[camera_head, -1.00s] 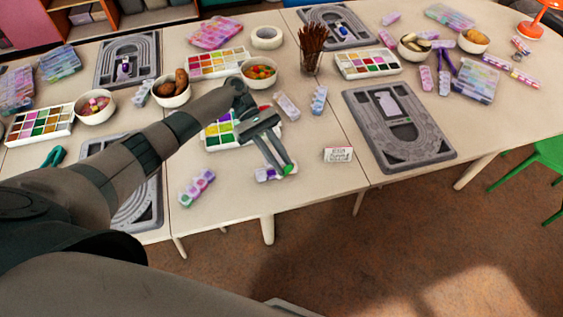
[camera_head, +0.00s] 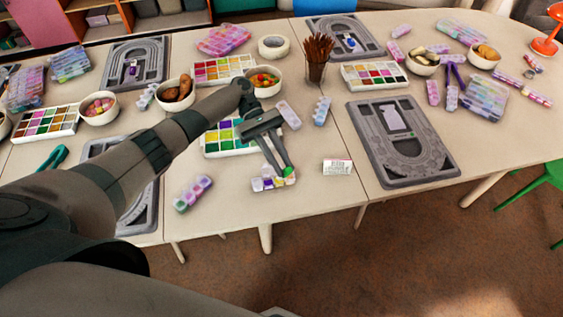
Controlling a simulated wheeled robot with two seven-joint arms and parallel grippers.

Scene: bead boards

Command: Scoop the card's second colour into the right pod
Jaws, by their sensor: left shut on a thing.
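My left gripper (camera_head: 283,173) reaches in from the left, its fingers pointing down over the front of the middle table. It is shut on a small green thing (camera_head: 289,172), mostly hidden at the fingertips. A short row of pods (camera_head: 268,184), purple, white and yellow, lies right at the fingertips; I cannot tell whether they touch. A small white card (camera_head: 338,167) with print too small to read stands to the right. A paint-like tray of colours (camera_head: 222,138) lies behind the gripper, partly hidden by my arm. My right gripper is out of view.
A purple-green pod strip (camera_head: 193,193) lies left of the gripper. A grey board (camera_head: 377,160) lies to the right. A bowl of coloured pieces (camera_head: 263,82) and a brush cup (camera_head: 317,60) stand behind. Bare table lies between the gripper and the front edge.

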